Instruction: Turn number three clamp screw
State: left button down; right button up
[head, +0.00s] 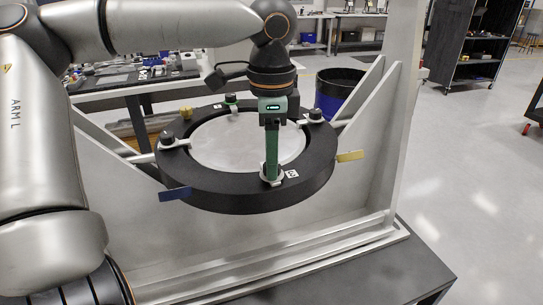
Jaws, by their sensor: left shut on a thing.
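The mirror fixture is a black ring (230,200) around a pale round mirror (235,145). Clamps with dark screw knobs sit on the ring: a left one (167,139), a back one (231,99) and a right one (316,115). My left gripper (271,170) points straight down at the ring's front and is shut on a clamp screw there. My right gripper is not in view.
Blue (174,194) and yellow (350,156) tabs stick out from the ring. A grey frame with slanted braces (372,95) holds the ring over a dark table (385,270). A blue-black bin (338,92) stands behind. Open floor lies to the right.

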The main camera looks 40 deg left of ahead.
pick_arm(q)
jog(key=m, duration=0.6)
jog(key=shift+m, duration=0.3)
dwell(0.5)
jog(key=c, duration=0.5)
grip_release()
notch_tip(320, 180, up, 13)
jog(key=shift+f, duration=0.2)
dwell(0.3)
